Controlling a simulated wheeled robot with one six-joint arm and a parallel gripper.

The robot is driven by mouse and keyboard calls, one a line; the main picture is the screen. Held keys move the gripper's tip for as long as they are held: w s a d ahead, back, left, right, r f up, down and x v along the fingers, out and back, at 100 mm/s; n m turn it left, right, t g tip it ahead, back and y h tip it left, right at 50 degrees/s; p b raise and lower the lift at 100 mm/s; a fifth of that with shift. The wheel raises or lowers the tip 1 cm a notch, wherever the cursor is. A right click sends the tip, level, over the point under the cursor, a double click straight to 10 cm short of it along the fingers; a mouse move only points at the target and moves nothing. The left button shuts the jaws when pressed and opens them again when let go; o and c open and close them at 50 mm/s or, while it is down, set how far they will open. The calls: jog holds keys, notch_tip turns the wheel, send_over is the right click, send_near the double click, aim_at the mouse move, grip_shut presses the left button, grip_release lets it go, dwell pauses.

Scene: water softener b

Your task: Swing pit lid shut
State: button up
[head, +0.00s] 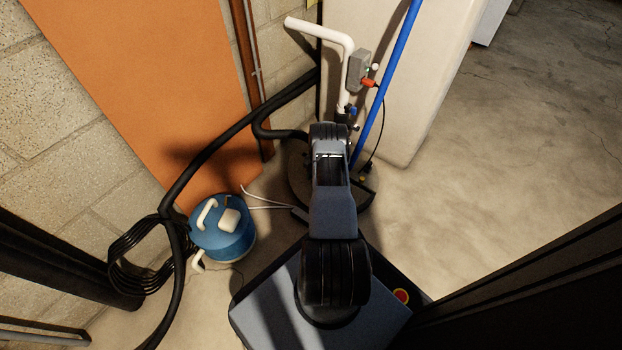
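A dark grey, rounded plate that looks like the pit lid (297,172) shows just left of my arm in the head view, near the foot of the white pipe. My arm covers much of it, so I cannot tell its angle. A black curved edge (366,196) shows to the right of my arm at floor level. It may be part of the pit rim or opening. My gripper is not visible. My arm links hide the area where they end, so I see no contact with the lid.
A blue canister (222,232) with white handles stands at left, beside coiled black hose (140,262). A white pipe (345,70), blue pipe (386,80) and pale tank (425,95) stand behind. An orange door (150,90) is at upper left. Concrete floor (500,170) at right is clear.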

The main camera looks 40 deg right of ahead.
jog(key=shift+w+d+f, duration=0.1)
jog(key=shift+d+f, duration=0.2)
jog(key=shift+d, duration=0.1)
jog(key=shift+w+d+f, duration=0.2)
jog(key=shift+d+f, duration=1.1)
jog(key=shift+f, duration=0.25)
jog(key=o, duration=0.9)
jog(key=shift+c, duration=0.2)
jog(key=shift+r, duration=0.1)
